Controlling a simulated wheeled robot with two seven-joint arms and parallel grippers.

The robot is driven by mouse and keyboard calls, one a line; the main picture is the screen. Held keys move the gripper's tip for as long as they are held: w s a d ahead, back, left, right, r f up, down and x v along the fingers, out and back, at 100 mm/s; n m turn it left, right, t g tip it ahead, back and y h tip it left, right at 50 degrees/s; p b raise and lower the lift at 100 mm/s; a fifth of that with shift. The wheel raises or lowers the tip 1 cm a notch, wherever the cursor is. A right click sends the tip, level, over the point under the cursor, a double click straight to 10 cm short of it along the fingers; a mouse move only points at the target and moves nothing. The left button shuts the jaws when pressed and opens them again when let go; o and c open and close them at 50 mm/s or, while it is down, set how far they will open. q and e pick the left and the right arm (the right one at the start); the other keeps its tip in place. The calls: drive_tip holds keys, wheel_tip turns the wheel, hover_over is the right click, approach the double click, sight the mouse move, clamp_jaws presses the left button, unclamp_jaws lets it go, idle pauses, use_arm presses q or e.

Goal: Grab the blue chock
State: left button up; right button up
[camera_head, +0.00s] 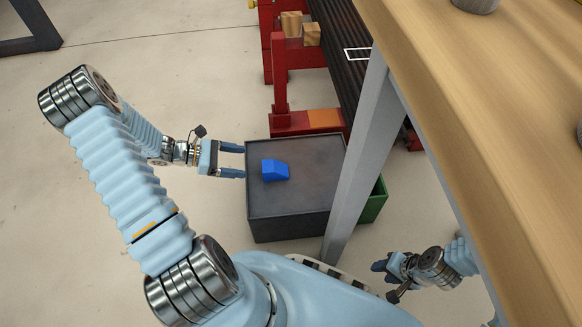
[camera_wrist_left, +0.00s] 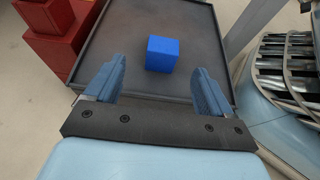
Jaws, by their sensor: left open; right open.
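The blue chock (camera_head: 274,170) is a small block with a sloped side. It lies on the dark top of a low box (camera_head: 300,200). My left gripper (camera_head: 240,160) is open, just left of the chock, with its fingers pointing toward it at the box's left edge. In the left wrist view the chock (camera_wrist_left: 162,54) sits ahead of and between the two open fingers (camera_wrist_left: 157,85), apart from both. My right gripper (camera_head: 384,278) is open and empty, low at the right beside the table leg, away from the chock.
A grey table leg (camera_head: 357,150) stands close to the box's right side, under a wooden tabletop (camera_head: 480,100). A green bin (camera_head: 374,203) shows behind the leg. A red frame (camera_head: 280,75) with wooden blocks stands beyond the box.

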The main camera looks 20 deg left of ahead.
sight(263, 165)
use_arm(q)
drive_tip(key=b+x, duration=0.1)
drive_tip(key=x, duration=0.7)
drive_tip(key=shift+d+f, duration=0.1)
drive_tip(key=shift+d, duration=0.1)
drive_tip(key=b+x, duration=0.1)
drive_tip(key=x, duration=0.3)
drive_tip(key=shift+s+d+f, duration=0.1)
drive_tip(key=shift+d+f, duration=0.1)
drive_tip(key=shift+d, duration=0.3)
drive_tip(key=c, duration=1.1)
